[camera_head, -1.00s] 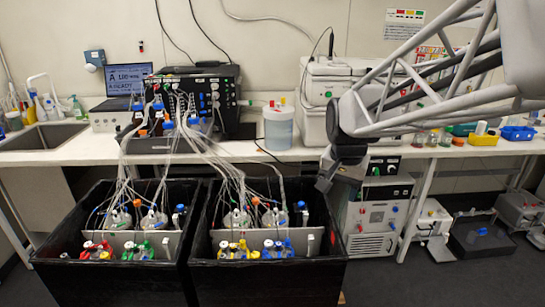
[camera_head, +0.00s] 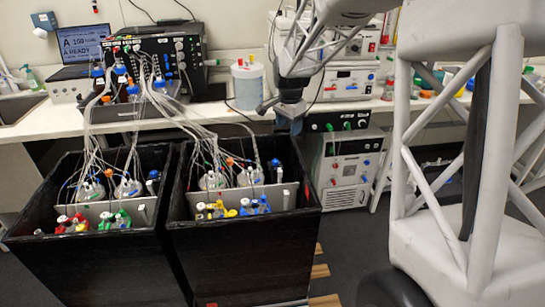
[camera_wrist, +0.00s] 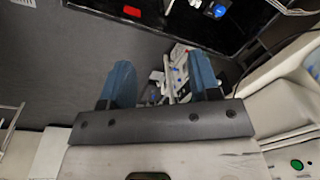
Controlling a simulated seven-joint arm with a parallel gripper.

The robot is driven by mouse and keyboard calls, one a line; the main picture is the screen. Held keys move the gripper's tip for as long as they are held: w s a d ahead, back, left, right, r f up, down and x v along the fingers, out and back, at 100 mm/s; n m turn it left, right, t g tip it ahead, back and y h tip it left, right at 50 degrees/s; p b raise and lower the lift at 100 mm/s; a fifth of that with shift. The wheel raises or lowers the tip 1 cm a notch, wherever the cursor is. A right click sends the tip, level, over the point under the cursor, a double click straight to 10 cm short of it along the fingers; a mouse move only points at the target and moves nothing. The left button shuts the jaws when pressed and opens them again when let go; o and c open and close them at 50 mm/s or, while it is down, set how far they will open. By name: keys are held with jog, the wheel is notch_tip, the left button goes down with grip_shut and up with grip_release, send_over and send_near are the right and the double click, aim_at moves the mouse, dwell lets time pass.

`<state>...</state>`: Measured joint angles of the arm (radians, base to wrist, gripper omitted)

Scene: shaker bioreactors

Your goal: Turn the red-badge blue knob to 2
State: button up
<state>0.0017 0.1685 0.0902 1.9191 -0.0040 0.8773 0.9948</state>
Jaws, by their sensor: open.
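My gripper (camera_head: 285,108) is in front of the bench edge, above and behind the right black bin. In the wrist view its two blue fingers (camera_wrist: 162,82) are apart with nothing held between them. A small red rectangle (camera_wrist: 132,11) shows on a dark surface at the top of the wrist view. I cannot tell whether this is the red-badge blue knob, and no number scale is readable.
Two black bins (camera_head: 90,268) with bottles, coloured clamps and tubing stand at left and centre. A black control unit (camera_head: 195,62) and a white canister (camera_head: 247,88) stand on the bench. Dark floor is open around the bins.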

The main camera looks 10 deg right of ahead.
jog(key=w+f+m, duration=0.3)
jog(key=w+f, duration=0.7)
jog(key=w, duration=0.2)
jog(key=m+g, duration=0.1)
jog(key=m, duration=0.3)
send_over(275, 160)
notch_tip(275, 160, down, 13)
jog(key=shift+s+r, duration=0.1)
jog(key=shift+r, duration=0.05)
jog(key=shift+f, duration=3.9)
jog(key=c, duration=0.9)
